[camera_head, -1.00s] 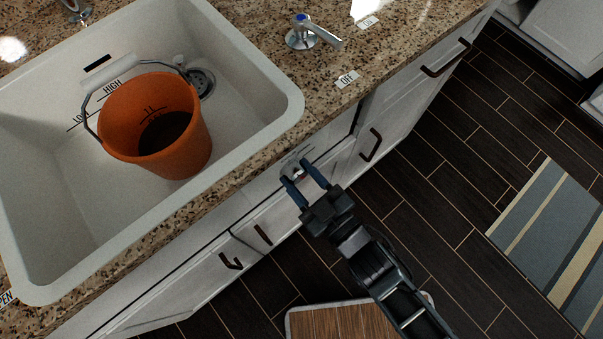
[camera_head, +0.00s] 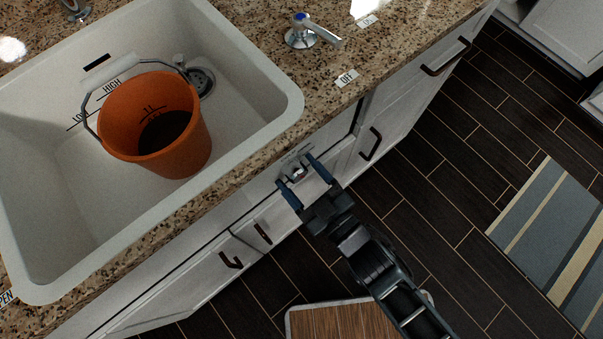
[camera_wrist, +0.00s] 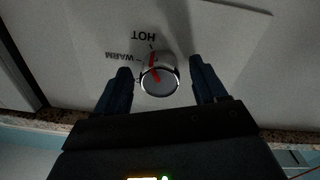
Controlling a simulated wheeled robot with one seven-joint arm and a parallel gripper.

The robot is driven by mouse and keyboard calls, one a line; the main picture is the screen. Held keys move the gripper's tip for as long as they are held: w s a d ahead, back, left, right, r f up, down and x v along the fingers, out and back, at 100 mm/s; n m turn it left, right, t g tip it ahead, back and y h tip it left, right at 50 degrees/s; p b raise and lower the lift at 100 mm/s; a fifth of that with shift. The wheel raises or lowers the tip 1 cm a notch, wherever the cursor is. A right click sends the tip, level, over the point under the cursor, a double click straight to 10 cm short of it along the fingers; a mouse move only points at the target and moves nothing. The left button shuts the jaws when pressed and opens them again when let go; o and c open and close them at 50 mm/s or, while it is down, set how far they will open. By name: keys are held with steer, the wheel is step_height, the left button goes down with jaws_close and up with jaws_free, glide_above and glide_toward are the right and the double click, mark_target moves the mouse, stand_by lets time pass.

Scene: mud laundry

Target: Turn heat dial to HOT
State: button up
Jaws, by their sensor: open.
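The heat dial (camera_wrist: 160,78) is a round metal knob with a red pointer, set on the white cabinet front under the counter. In the wrist view the panel reads HOT and WARM upside down, and a third mark is mostly hidden. The red pointer lies close to the HOT label (camera_wrist: 144,36). My gripper (camera_wrist: 161,82) is open, with one blue finger on each side of the dial and a visible gap to each. In the head view my gripper (camera_head: 297,180) reaches the cabinet front with the small dial (camera_head: 298,172) between its fingertips.
A white sink (camera_head: 47,237) holds an orange bucket (camera_head: 185,145). A tap lever (camera_head: 312,33) with ON and OFF labels stands on the granite counter (camera_head: 400,48). Dark cabinet handles (camera_head: 371,144) stick out on both sides. A striped rug (camera_head: 555,230) lies on the floor at right.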

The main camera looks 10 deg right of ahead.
steer(key=b+v, duration=0.1)
steer(key=v, duration=0.6)
steer(key=shift+s+d, duration=0.25)
steer(key=shift+s, duration=0.1)
steer(key=shift+d, duration=0.1)
steer(key=s+d+r+m+h, duration=0.9)
steer(key=s+d+r, duration=0.5)
steer(key=s+r, duration=0.3)
steer(key=shift+d+r+m+g+h, duration=0.3)
steer(key=shift+d+r+m, duration=0.05)
steer(key=shift+r+m, duration=0.2)
